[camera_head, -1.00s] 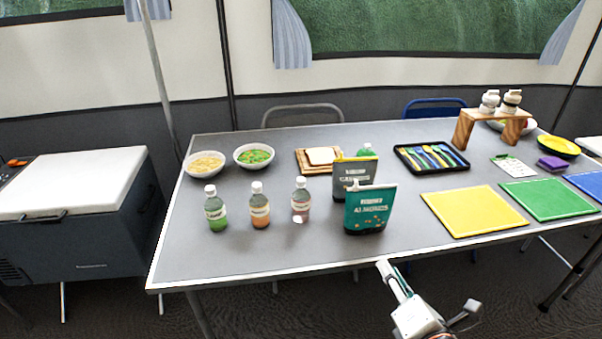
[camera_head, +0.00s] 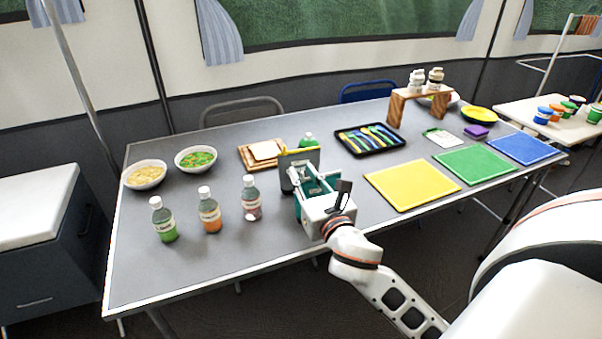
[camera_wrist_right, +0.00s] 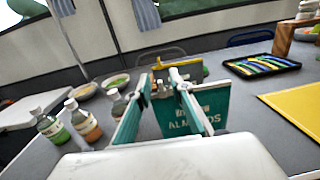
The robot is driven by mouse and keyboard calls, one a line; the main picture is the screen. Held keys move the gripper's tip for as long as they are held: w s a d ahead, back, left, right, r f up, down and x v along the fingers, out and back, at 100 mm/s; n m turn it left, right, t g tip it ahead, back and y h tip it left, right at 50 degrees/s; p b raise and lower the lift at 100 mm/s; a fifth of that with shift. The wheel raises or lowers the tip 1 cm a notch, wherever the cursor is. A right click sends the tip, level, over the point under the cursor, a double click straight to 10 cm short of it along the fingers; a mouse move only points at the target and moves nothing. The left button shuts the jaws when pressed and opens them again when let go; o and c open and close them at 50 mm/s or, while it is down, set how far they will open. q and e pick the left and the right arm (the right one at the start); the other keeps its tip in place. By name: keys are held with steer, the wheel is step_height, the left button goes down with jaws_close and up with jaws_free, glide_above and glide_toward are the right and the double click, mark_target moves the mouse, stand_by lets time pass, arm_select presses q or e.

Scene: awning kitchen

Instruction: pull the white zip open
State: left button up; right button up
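The teal almonds pouch (camera_wrist_right: 206,106) stands upright on the table, with its white zip (camera_wrist_right: 208,84) along the top edge. In the head view my right gripper covers most of it. My right gripper (camera_wrist_right: 161,82) is open, its two fingers apart and reaching toward the pouch. In the wrist view the right finger crosses the pouch front, and the left finger lies left of it. I cannot tell whether a finger touches the zip. In the head view the right gripper (camera_head: 306,180) is over the table's front part. My left gripper is not in view.
A grey pouch (camera_head: 301,158) with a yellow zip stands just behind. Several bottles (camera_head: 209,212) stand to the left. A cutlery tray (camera_head: 369,140) and a yellow mat (camera_head: 411,186) lie to the right. The grey table (camera_head: 200,265) is clear at front left.

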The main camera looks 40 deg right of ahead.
steer(key=shift+w+d, duration=0.15)
steer(key=shift+w, duration=0.45)
jaws_close()
